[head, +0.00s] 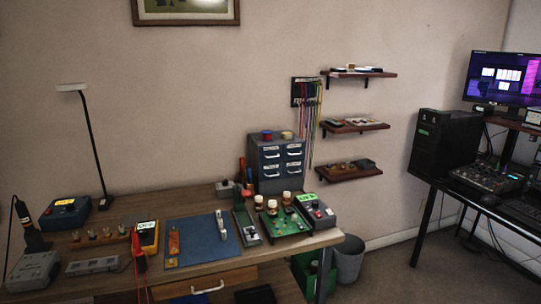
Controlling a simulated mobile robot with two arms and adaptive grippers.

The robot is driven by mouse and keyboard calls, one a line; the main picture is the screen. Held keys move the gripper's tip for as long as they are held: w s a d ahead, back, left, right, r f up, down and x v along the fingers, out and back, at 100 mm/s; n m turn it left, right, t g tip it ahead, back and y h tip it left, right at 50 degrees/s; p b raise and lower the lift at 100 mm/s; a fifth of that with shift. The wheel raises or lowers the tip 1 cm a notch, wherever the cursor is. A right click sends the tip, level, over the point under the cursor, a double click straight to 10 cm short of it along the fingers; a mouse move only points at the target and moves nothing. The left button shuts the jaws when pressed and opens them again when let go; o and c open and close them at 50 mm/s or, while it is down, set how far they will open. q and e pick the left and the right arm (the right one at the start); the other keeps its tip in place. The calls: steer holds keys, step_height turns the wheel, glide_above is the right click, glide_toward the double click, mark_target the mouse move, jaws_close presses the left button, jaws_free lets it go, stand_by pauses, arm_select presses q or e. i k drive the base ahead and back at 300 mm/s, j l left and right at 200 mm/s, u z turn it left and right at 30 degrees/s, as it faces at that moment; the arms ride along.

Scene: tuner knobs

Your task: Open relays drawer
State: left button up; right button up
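A small dark grey drawer cabinet (253,165) stands upright at the back right of the wooden workbench. Its front has drawers in two columns, each with a light handle and a small label. The upper left drawer (271,154) and the upper right drawer (293,150) look shut, and so do the lower ones. The labels are too small to read, so I cannot tell which drawer is for relays. Neither of my grippers is in view.
A green circuit board (284,223) with knobs and a grey device (316,211) stand in front of the cabinet. Red-handled tools (241,172) stand at its left. Colored spools (267,135) sit on top. Cables (312,125) hang behind. A blue mat (200,250) lies mid-bench.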

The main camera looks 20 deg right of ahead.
mark_target(272, 153)
steer(key=i+j, duration=0.2)
steer(key=i, duration=0.25)
steer(key=i+j+z, duration=0.1)
steer(key=i, duration=0.35)
steer(key=j, duration=0.1)
